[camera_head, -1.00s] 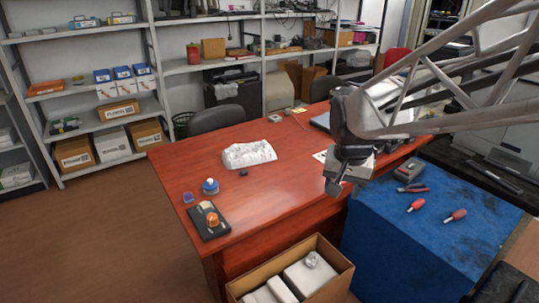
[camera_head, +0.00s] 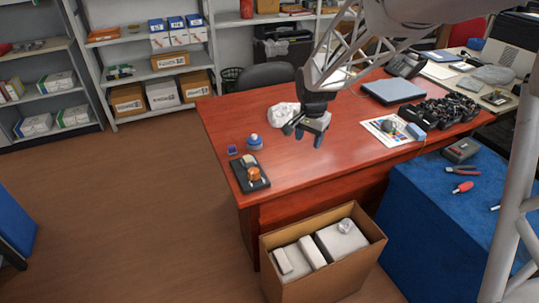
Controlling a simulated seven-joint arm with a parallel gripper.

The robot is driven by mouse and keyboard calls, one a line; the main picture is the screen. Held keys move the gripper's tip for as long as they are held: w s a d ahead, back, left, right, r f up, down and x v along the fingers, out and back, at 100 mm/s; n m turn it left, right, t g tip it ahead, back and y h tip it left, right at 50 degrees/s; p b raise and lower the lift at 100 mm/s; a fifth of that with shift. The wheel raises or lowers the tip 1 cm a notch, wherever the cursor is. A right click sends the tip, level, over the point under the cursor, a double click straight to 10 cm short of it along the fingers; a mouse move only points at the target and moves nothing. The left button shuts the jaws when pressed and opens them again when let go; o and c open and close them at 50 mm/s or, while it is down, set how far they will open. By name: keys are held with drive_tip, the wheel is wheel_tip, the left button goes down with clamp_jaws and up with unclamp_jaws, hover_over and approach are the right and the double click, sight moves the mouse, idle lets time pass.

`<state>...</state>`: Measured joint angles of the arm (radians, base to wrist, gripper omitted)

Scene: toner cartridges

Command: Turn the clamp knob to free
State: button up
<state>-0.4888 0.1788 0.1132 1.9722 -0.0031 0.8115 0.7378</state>
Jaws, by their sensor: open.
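An orange knob (camera_head: 254,173) stands on a dark flat base (camera_head: 242,182) near the front left corner of the red desk; I take it for the clamp knob. A pale piece lies on the same base behind it. Its turn position is too small to read. A blue round object with a pale top (camera_head: 254,144) stands just behind the base. My gripper (camera_head: 304,133) is open and points down above the desk, to the right of and farther back than the knob, apart from it. It partly hides a crumpled white bundle (camera_head: 281,115).
An open cardboard box (camera_head: 279,233) with white packages stands in front of the red desk (camera_head: 330,163). A blue-covered table (camera_head: 425,215) with red-handled tools is at right. Paper (camera_head: 386,131) and dark parts lie on the desk's right. The desk between gripper and base is clear.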

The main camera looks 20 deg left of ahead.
drive_tip(key=w+a+f, duration=0.3)
drive_tip(key=a+f, duration=0.5)
drive_tip(key=a, duration=0.3)
drive_tip(key=m, duration=0.1)
hover_over(254, 171)
drive_tip(key=shift+g, duration=0.4)
drive_tip(key=f, duration=0.7)
drive_tip(key=shift+d, duration=0.35)
drive_tip(key=shift+a+f, duration=0.4)
drive_tip(key=shift+a, duration=0.1)
drive_tip(key=shift+f, duration=3.9)
drive_tip(key=c, duration=0.6)
drive_tip(key=shift+c, duration=0.2)
